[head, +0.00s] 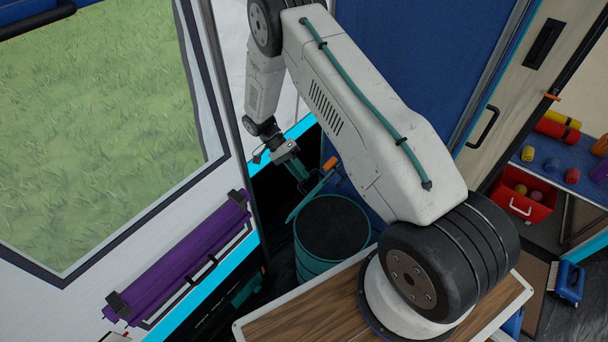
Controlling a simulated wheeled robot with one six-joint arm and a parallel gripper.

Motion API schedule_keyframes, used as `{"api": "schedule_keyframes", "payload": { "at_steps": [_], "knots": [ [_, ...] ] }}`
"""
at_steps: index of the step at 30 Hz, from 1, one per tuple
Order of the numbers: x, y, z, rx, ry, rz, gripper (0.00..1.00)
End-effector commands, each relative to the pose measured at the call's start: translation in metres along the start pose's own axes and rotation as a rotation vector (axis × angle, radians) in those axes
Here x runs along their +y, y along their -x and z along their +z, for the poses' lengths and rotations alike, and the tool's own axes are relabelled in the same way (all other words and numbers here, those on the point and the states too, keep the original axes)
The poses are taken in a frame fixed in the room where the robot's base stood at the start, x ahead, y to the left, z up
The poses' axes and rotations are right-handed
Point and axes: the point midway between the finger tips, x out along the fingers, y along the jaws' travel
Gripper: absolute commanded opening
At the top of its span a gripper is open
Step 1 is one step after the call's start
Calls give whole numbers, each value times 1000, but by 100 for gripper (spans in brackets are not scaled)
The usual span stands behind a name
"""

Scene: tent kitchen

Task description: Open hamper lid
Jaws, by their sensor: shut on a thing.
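The hamper (306,258) is a teal round bin standing on the floor below my arm, left of centre. Its top shows a dark round opening inside a teal rim. The teal lid (306,202) stands steeply tilted at the hamper's far left side, seen almost edge-on. An orange tab (331,163) shows at the lid's upper end. My gripper (302,176) reaches down from the upper left and is shut on the lid near its upper part. The exact contact between the fingers and the lid is small and partly hidden.
A tent wall with a window and a rolled purple cloth (180,258) is close on the left. A blue panel (400,60) stands behind my arm. On the right are a door with a handle (484,127), a red bin (522,200) and a blue brush (567,283).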

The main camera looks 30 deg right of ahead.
Motion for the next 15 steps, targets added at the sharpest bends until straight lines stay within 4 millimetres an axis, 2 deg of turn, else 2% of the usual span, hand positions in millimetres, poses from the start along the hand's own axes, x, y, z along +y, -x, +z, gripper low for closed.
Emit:
{"api": "schedule_keyframes", "payload": {
  "at_steps": [1,15],
  "knots": [
    [-8,-4,4,-2,3,-12,0],
    [-11,-3,5,-5,2,-8,0]
  ]
}}
